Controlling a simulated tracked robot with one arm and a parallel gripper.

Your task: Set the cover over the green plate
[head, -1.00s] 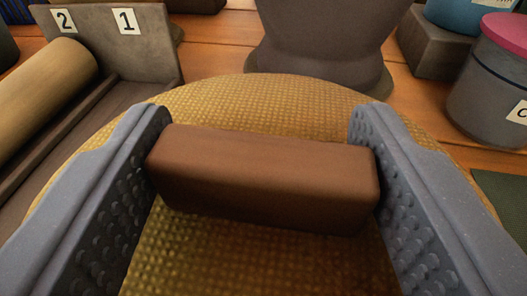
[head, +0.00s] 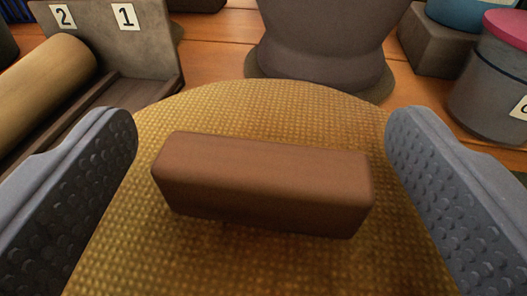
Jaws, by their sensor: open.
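The cover (head: 270,106) is a round, woven, yellow-brown disc that fills the lower middle of the head view. A brown block-shaped handle (head: 262,184) sits on top of it. My gripper (head: 262,150) is open, with one dimpled grey finger on each side of the handle and a clear gap on both sides. The fingers are apart from the handle. I do not see the green plate; whether it is under the cover cannot be told.
A grey mortar-like vessel (head: 325,45) stands just behind the cover. At left is a grey holder (head: 130,50) labelled 2 and 1, with a tan roller (head: 45,80). At right stand a grey pot with a pink lid (head: 490,95) and a grey block (head: 435,40) under a blue item.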

